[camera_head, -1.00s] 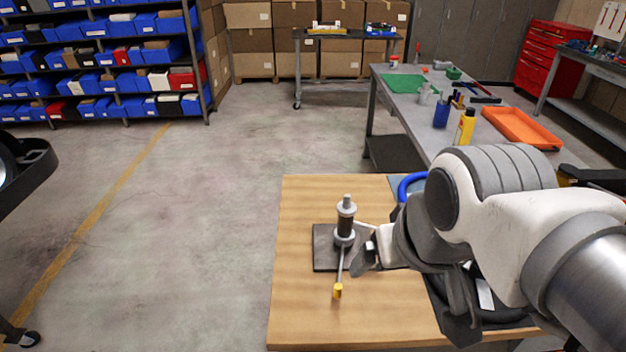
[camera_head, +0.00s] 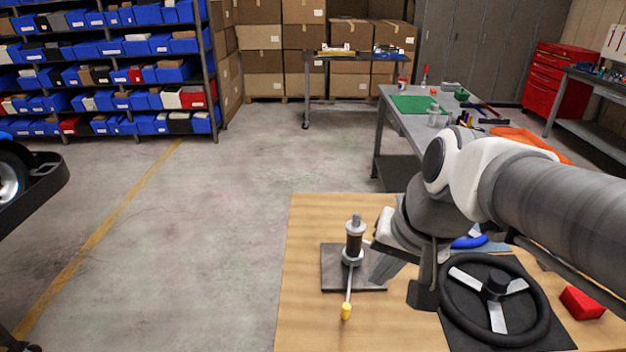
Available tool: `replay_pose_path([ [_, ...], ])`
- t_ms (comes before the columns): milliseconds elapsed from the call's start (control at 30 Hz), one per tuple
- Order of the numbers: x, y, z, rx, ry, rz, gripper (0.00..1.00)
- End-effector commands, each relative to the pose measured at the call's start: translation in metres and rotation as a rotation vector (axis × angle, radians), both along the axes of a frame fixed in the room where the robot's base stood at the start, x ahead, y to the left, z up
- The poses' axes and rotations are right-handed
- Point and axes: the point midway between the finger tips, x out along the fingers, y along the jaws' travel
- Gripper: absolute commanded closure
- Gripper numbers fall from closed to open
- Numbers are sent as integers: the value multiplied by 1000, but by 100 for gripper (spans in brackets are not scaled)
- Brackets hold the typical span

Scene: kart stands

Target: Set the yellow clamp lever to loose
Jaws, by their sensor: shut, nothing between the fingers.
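The clamp stands on a dark square base plate (camera_head: 335,272) on the wooden table. Its upright post (camera_head: 355,238) has a dark body and a grey top. A thin lever rod (camera_head: 349,285) runs from the post's foot toward the near side, angled slightly left, and ends in a yellow tip (camera_head: 346,311). No loose or tight marking is readable.
A black steering wheel (camera_head: 452,309) lies on a dark mat right of the clamp, under my arm. A red block (camera_head: 582,303) is at the far right, and a blue ring (camera_head: 469,241) lies behind the wheel. The table (camera_head: 300,260) is clear left of the clamp.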

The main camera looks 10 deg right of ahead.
Motion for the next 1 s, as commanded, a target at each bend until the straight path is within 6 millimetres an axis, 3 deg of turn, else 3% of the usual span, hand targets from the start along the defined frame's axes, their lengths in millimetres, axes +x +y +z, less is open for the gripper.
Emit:
replay_pose_path([
  [333,51,-21,-44,303,213,-427,100],
  [700,55,-89,-107,672,563,-957,100],
  [1000,54,-123,-129,872,709,-1176,100],
])
